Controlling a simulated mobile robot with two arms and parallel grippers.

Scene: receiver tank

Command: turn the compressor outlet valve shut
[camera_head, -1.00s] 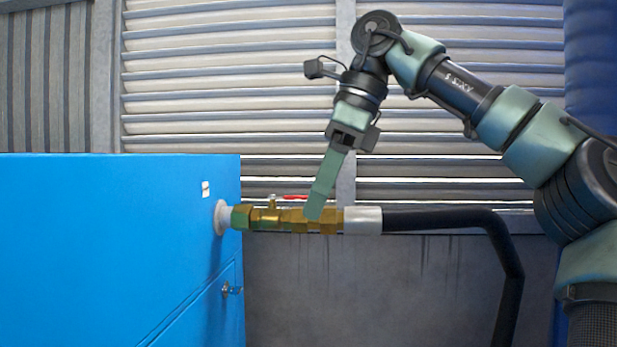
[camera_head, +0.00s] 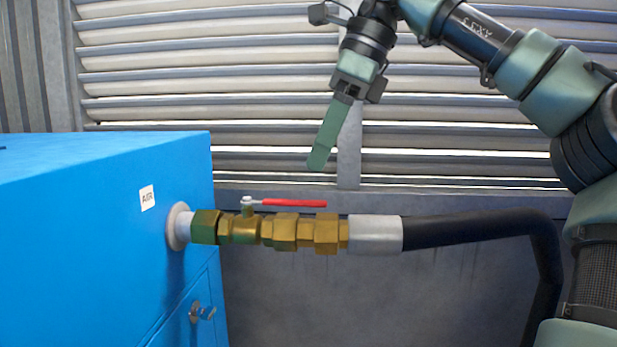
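The compressor outlet valve (camera_head: 246,228) is a brass ball valve on the pipe coming out of the blue compressor cabinet. Its red lever (camera_head: 294,203) lies along the pipe, pointing right, just above the brass fittings. My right gripper (camera_head: 319,160) is above the lever's right end, apart from it, with its green finger pointing down and slightly left. The fingers overlap in this view, so the gap between them does not show. Nothing is seen held at the tip. My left gripper is not in view.
The blue cabinet (camera_head: 90,220) fills the left side, with an AIR label (camera_head: 147,197) and a latch (camera_head: 202,312). A grey ferrule (camera_head: 375,234) joins the brass fittings to a black hose (camera_head: 470,228) that bends down at the right. A louvred wall (camera_head: 230,100) stands behind.

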